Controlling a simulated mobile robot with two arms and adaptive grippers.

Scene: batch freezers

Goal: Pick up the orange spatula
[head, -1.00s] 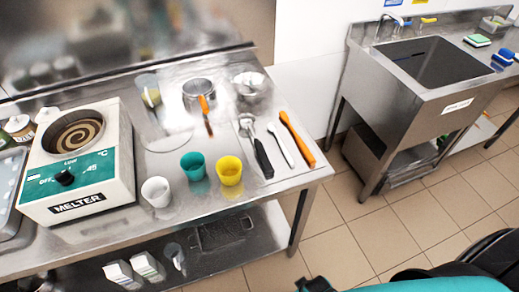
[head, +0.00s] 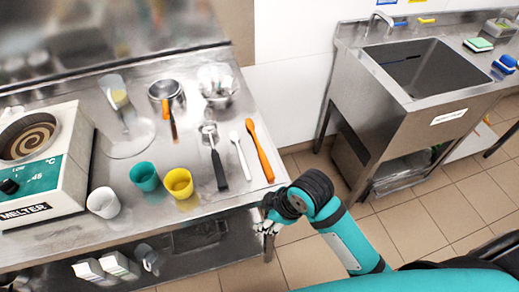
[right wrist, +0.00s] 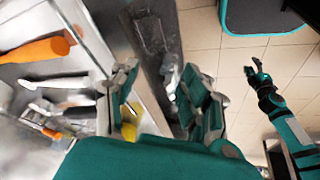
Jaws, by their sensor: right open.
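The orange spatula (head: 260,152) lies on the steel table near its right edge, at the right of a row of utensils. In the right wrist view it shows at the upper left (right wrist: 35,50), partly cut off by the frame edge. My right gripper (head: 268,227) is open and empty, just off the table's front right corner, nearer than the spatula and apart from it. Its two spread fingers show in the right wrist view (right wrist: 166,98). My left gripper (right wrist: 257,74) shows at the right of that view, too small to read its jaws.
Left of the spatula lie a white spatula (head: 240,155) and a black-handled tool (head: 218,165). Yellow (head: 179,183), teal (head: 145,177) and white (head: 103,202) cups stand farther left, beside the melter (head: 40,170). A sink (head: 420,70) stands at the right across clear floor.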

